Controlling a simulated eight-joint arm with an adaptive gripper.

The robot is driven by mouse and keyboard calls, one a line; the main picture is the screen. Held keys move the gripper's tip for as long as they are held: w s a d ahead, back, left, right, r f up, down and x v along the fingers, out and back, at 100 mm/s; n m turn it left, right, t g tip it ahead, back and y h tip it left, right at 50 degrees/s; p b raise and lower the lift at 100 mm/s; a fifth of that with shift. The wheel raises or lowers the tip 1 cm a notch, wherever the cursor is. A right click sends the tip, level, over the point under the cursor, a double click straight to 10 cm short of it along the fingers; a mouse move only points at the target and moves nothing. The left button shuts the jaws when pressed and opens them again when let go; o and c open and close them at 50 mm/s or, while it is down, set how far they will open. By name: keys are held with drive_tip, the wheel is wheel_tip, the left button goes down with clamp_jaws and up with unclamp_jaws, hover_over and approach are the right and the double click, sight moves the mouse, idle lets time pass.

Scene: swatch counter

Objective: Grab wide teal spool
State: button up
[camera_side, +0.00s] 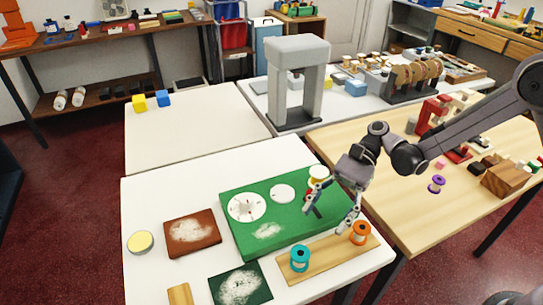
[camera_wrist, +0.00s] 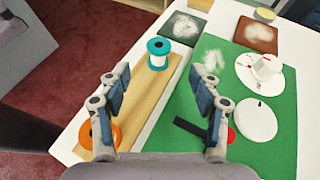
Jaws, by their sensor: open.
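The wide teal spool (camera_side: 299,258) stands upright on a wooden board at the front of the white table, with pale thread around its middle. In the wrist view the teal spool (camera_wrist: 158,53) stands ahead of my fingers, near the far end of the board. My gripper (camera_side: 331,220) is open and empty above the board's right part and the green mat's edge. Its fingers show in the wrist view (camera_wrist: 160,95), spread wide apart. An orange spool (camera_side: 360,232) stands at the board's right end, close to my gripper. In the wrist view the orange spool is partly hidden by a finger.
The wooden board (camera_side: 330,256) lies beside the green mat (camera_side: 288,230), which holds white discs (camera_side: 247,207). A black bar (camera_wrist: 190,130) lies on the mat near my right finger. A brown square (camera_side: 192,232) and a dark green square (camera_side: 240,285) lie to the left.

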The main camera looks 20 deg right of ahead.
sight(305, 248)
drive_tip(key=shift+s+a+f, duration=0.2)
drive_tip(key=shift+a+f, duration=0.1)
drive_tip(key=shift+x, duration=3.45)
drive_tip(key=shift+r, duration=0.1)
drive_tip(key=c, duration=1)
